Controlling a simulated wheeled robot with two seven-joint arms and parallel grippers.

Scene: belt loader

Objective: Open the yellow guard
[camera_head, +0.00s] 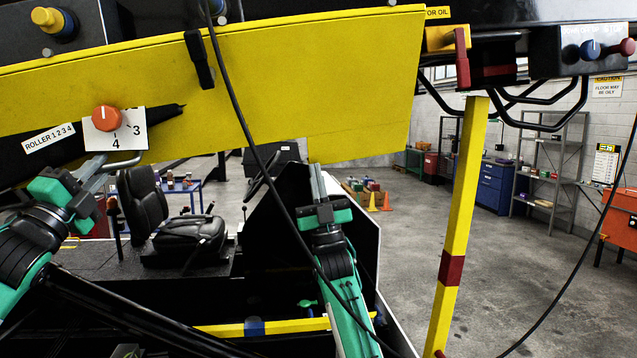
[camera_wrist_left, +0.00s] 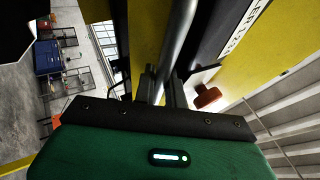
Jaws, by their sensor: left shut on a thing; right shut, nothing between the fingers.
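The yellow guard (camera_head: 310,85) is a long panel across the top of the head view, tilted up to the right. A black strap-like latch (camera_head: 199,58) lies over its upper edge. My left gripper (camera_head: 97,168) is shut on a grey bar handle (camera_head: 122,167) below the guard's left part. The handle runs between the fingers in the left wrist view (camera_wrist_left: 180,45). My right gripper (camera_head: 317,170) is shut and empty, pointing up at the guard's lower edge; I cannot tell whether it touches. The handle's attachment is partly hidden.
An orange knob (camera_head: 106,118) on a numbered plate sits just above the left gripper. A black cable (camera_head: 245,120) hangs across the guard and past my right arm. A yellow post (camera_head: 462,220) stands right. A black seat (camera_head: 180,220) is behind.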

